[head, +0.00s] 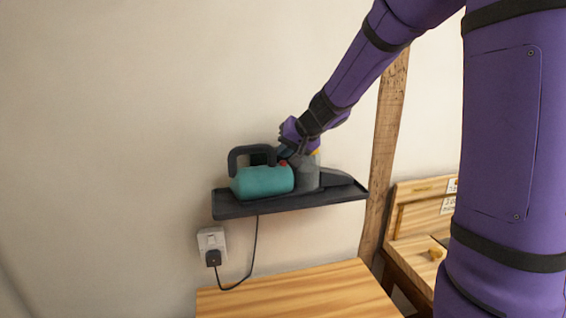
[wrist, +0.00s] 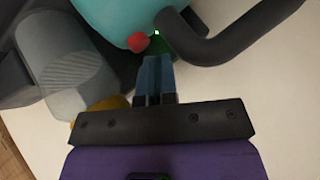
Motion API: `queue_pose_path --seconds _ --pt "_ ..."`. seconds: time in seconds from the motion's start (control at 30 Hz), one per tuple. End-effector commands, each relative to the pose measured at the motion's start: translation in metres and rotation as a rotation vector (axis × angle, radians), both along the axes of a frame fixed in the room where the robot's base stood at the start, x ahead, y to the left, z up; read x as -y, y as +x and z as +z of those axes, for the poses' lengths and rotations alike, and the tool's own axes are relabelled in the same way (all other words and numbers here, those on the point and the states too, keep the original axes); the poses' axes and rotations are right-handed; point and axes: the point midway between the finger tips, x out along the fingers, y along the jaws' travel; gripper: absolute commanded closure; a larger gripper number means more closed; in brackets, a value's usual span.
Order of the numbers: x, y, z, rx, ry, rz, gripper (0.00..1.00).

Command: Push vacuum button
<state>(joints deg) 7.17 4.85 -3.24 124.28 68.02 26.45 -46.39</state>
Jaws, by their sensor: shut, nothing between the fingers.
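A teal handheld vacuum (head: 262,181) with a dark handle and a grey front part (head: 308,172) lies on a dark wall shelf (head: 290,206). Its red button (head: 283,163) shows on top of the teal body. In the wrist view the red button (wrist: 138,43) is at the edge of the teal body (wrist: 118,18), just left of and beyond the fingertips. My gripper (wrist: 157,62) is shut and empty, close to the button and the handle (wrist: 225,42). I cannot tell whether the fingertips touch the vacuum. In the head view my gripper (head: 285,152) is right above the button.
A wall socket with a plug (head: 213,257) and a cable is below the shelf. A wooden tabletop (head: 295,291) is beneath. A wooden post (head: 386,150) stands right of the shelf, with wooden furniture (head: 420,222) beyond it. The wall to the left is bare.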

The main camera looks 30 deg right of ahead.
Motion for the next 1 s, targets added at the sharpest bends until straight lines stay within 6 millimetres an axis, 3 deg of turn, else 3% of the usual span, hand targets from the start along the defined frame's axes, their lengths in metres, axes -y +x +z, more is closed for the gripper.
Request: queue_pose_path --seconds 1.0 --pt "0.000 -0.002 -0.015 -0.012 0.003 -0.001 1.00"
